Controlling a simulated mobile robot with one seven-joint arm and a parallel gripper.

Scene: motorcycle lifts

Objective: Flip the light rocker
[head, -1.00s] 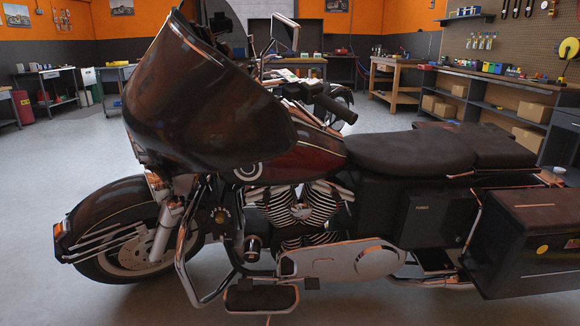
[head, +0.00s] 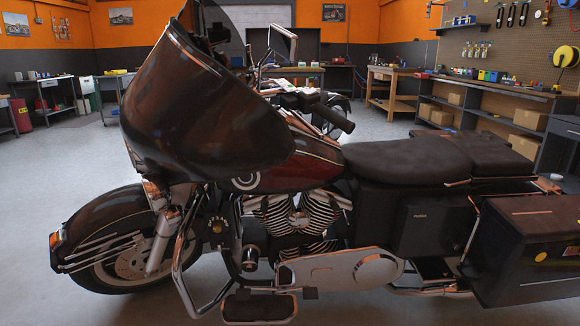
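No light rocker can be made out in the head view. My gripper is not in view. A large dark motorcycle (head: 395,165) fills the foreground, side-on with its front wheel to the left. Its big glossy fairing (head: 195,100) and its handlebar grip (head: 332,117) hide part of the room behind.
A pegboard (head: 510,45) with tools hangs at the right above a long shelf bench (head: 490,110). A wooden workbench (head: 390,90) and other benches stand along the back orange wall. Grey floor (head: 60,165) is free at the left behind the motorcycle.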

